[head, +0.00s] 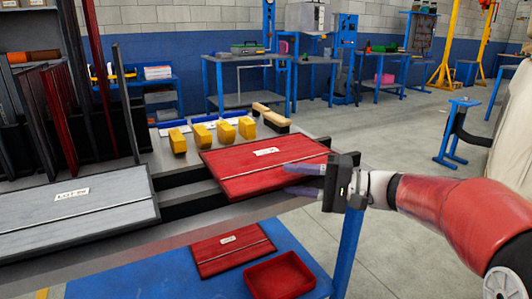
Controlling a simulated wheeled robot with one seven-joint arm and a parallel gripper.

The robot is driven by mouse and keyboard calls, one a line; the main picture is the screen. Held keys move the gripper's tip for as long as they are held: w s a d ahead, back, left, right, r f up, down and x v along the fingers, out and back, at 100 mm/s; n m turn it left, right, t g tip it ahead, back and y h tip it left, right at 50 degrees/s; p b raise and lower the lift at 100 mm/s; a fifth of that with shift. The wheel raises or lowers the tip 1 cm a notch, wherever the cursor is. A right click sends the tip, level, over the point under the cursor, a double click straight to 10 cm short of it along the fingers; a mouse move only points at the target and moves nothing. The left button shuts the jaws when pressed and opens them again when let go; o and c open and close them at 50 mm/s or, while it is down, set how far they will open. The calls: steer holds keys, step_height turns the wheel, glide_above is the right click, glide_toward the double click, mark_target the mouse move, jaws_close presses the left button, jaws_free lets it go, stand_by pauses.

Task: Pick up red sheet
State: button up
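A red sheet (240,173) with a small white label lies flat on the right part of the grey workbench, partly over dark rails. My gripper (303,180) is at its right edge, reaching in from the right, with its two fingers pointing left. The fingers look apart, one above the other in the picture, and overlap the sheet's right side. I cannot tell whether they touch the sheet or whether its edge is between them. A second red sheet (222,258) with a label lies on the blue lower shelf.
A grey labelled sheet (60,215) lies on the bench at left. Several yellow blocks (202,135) and a brush (270,115) stand behind the red sheet. Upright panels (50,105) fill a rack at left. A red tray (279,277) sits on the lower shelf. Floor at right is mostly clear.

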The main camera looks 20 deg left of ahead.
jaws_close()
steer(key=shift+r, duration=0.15)
